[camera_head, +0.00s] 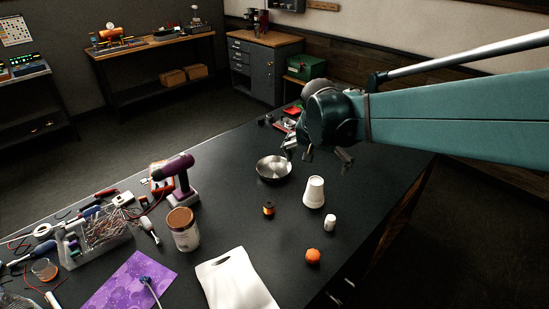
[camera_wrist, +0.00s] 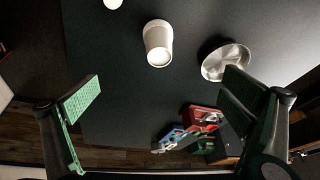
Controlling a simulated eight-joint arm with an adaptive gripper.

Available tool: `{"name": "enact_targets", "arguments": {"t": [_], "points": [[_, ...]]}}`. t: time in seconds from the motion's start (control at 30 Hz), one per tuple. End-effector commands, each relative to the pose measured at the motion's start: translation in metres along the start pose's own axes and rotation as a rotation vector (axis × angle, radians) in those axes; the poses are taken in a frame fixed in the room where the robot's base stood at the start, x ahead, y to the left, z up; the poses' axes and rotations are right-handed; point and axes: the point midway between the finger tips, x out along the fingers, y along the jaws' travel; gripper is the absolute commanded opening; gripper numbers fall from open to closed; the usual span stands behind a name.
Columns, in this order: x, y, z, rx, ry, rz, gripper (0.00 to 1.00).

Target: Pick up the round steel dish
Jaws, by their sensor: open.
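The round steel dish (camera_head: 273,168) sits upright on the dark workbench, a little left of my gripper in the head view. In the wrist view the dish (camera_wrist: 226,62) is at the upper right, partly hidden behind the tip of the right finger. My gripper (camera_head: 328,157) hangs above the bench, to the right of the dish and apart from it. In the wrist view my gripper (camera_wrist: 160,88) has its two green-padded fingers spread wide with nothing between them.
A white cup (camera_head: 314,192) stands near the dish. A purple drill (camera_head: 178,180) and a jar (camera_head: 183,229) stand left. Red and blue items (camera_wrist: 203,118) lie beyond the dish.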

Motion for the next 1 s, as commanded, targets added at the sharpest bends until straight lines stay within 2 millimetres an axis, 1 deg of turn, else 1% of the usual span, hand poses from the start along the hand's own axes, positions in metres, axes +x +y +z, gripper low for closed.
{"name": "enact_targets", "arguments": {"t": [0.03, 0.4, 0.7, 1.0], "points": [[0.002, -0.009, -0.005, 0.008, -0.003, 0.006, 1.0], [0.033, -0.063, -0.031, 0.097, -0.015, 0.058, 1.0], [0.063, -0.107, -0.044, 0.171, -0.019, 0.102, 1.0], [0.097, -0.152, -0.05, 0.244, -0.014, 0.146, 1.0]]}}
